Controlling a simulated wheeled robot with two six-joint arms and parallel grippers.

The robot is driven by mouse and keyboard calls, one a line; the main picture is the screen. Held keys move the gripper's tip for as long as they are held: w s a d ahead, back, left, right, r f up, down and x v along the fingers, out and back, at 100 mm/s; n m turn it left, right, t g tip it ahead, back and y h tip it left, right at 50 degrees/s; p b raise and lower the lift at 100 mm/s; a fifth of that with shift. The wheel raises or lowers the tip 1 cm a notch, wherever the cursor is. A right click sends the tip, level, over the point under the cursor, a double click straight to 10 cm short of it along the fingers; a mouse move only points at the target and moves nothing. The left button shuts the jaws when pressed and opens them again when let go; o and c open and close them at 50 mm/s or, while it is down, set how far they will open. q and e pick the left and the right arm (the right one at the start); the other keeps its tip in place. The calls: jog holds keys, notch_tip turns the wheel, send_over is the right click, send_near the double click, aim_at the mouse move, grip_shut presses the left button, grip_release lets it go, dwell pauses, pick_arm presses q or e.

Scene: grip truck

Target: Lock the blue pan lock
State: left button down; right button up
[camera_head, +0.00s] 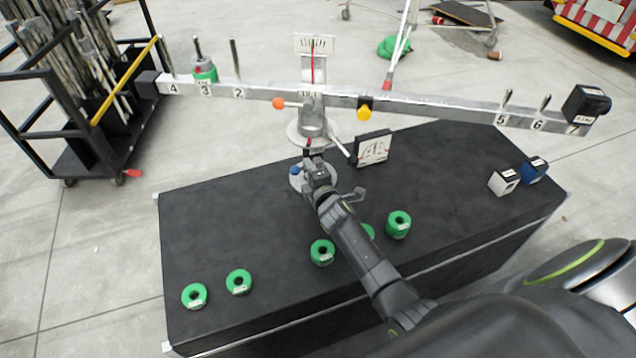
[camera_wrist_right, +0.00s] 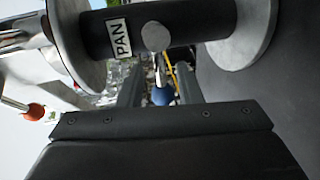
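The blue pan lock (camera_head: 295,171) is a small blue knob at the base of the balance stand, on the black table. In the right wrist view the blue knob (camera_wrist_right: 162,97) shows in the gap between my two dark fingers. My right gripper (camera_head: 312,172) is just right of the knob in the head view, with its fingers apart. I cannot tell whether either finger touches the knob. A dark post with a PAN label (camera_wrist_right: 118,38) crosses the top of the wrist view. Part of the stand's base is hidden behind my gripper. My left gripper is not in view.
The long balance beam (camera_head: 420,107) spans above the table. An orange ball handle (camera_head: 278,103) sticks out left of the stand. Several green weights (camera_head: 322,252) lie along the front of the table (camera_head: 205,235). White and blue blocks stand at the right.

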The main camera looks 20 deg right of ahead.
jog(key=s+r+p, duration=0.3)
jog(key=s+p, duration=0.5)
jog(key=s, duration=0.8)
jog(key=shift+s+a+r, duration=0.2)
jog(key=shift+s+a, duration=0.15)
jog(key=shift+a, duration=0.1)
